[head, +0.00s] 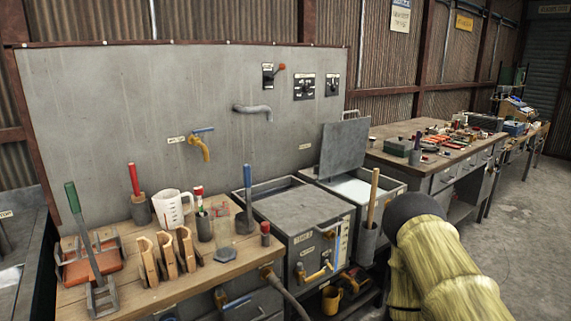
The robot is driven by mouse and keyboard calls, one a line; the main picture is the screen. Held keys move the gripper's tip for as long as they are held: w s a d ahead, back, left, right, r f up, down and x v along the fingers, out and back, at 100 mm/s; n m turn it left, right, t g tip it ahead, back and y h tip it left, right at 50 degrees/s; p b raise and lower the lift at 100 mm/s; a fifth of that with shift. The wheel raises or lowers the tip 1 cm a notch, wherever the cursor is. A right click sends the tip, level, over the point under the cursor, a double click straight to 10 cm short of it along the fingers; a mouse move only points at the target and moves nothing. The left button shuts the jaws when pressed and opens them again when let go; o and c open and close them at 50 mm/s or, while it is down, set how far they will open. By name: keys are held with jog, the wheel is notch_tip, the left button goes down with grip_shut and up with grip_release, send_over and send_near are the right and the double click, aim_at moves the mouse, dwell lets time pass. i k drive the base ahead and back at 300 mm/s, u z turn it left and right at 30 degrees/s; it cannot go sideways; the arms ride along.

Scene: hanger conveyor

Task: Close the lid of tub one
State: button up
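Two grey metal tubs stand side by side against the grey back panel. The right tub (395,190) has its flat lid (344,147) standing up, with a handle bar on its top edge. Pale contents show inside. The left tub (325,249) is covered by a flat grey lid (292,208). Its front label is too small to read surely, so I cannot tell by label which is tub one. My yellow-covered arm, with a dark rounded part, is at the lower right, in front of the right tub's right side. My gripper is not in view.
A grey holder (367,240) with a wooden handle (374,197) stands at the right tub's front. A wooden bench (190,279) with tools and a jug (172,208) is at left. A cluttered workbench (387,133) stands beyond the tubs. Open floor (510,230) lies right.

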aim_at(344, 144)
jog(key=z, duration=0.3)
jog(key=i, duration=0.4)
jog(key=z, duration=0.9)
jog(key=i, duration=1.25)
jog(key=u, duration=0.4)
jog(key=i, duration=1.1)
jog(key=u, duration=0.85)
